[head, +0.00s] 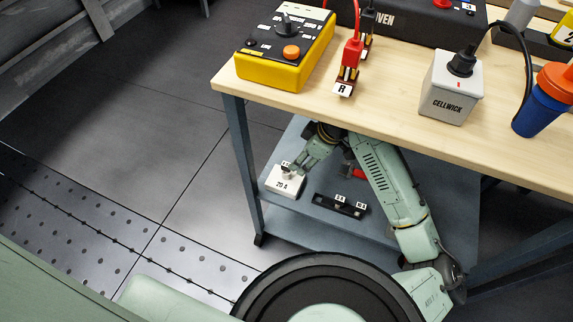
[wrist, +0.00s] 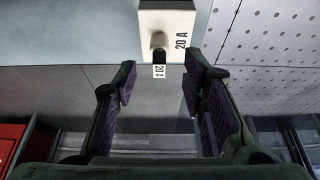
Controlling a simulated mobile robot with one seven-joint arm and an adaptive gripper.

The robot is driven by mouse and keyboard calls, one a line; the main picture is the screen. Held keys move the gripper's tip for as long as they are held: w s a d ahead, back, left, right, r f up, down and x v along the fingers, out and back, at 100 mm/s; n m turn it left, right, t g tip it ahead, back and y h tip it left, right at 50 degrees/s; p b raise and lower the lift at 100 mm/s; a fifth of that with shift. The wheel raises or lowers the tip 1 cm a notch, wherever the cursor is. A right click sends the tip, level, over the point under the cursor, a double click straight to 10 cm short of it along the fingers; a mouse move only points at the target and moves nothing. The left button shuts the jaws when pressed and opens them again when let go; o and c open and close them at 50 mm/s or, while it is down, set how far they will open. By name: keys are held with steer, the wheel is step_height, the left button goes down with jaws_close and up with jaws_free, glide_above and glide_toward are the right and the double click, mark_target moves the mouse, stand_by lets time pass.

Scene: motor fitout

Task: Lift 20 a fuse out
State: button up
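The 20 A fuse, a dark piece with a white "20 A" tag (wrist: 159,71), sticks out of a white block marked "20 A" (wrist: 168,20). In the head view the white block (head: 283,184) sits on the lower shelf near its left edge. My gripper (head: 294,164) is beside the top of the block, under the tabletop. In the wrist view my gripper (wrist: 160,75) is open, with one finger on each side of the fuse tag. A gap shows on both sides, so neither finger touches it. The depth between the fingertips and the fuse is hard to tell.
A black holder (head: 340,206) with small white tags lies on the shelf (head: 292,212) right of the block. The wooden tabletop (head: 400,125) hangs over my arm, and a table leg (head: 243,165) stands left of the block. A red object (wrist: 10,140) shows at the wrist view's left edge.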

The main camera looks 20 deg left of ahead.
mark_target(287, 165)
steer(key=shift+w+a, duration=0.1)
steer(key=shift+a, duration=1.15)
steer(key=x, duration=0.5)
jaws_close()
